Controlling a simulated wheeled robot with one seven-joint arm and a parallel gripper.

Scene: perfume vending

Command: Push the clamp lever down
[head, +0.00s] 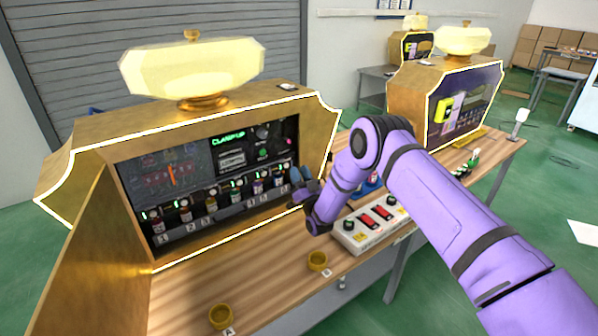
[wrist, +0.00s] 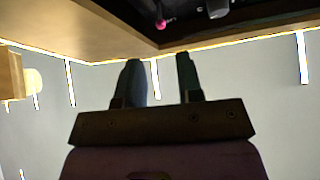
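A gold perfume machine (head: 215,124) stands on the wooden table with a dark front panel showing the green words "CLAMP UP" (head: 228,138). A small pink knob (head: 289,141) is at the panel's upper right; it may be the clamp lever's end, but I cannot make out a lever shaft. A pink knob also shows at the top of the wrist view (wrist: 161,23). My gripper (head: 298,178) is in front of the panel's right end, below the knob. In the wrist view my gripper (wrist: 158,62) has its two fingers apart, with nothing between them.
Several small bottles (head: 221,199) stand in numbered places along the panel. A control box (head: 370,224) with red switches sits right of the machine. Two gold rings (head: 319,262) (head: 221,316) lie on the table front. A second machine (head: 404,96) stands behind my arm.

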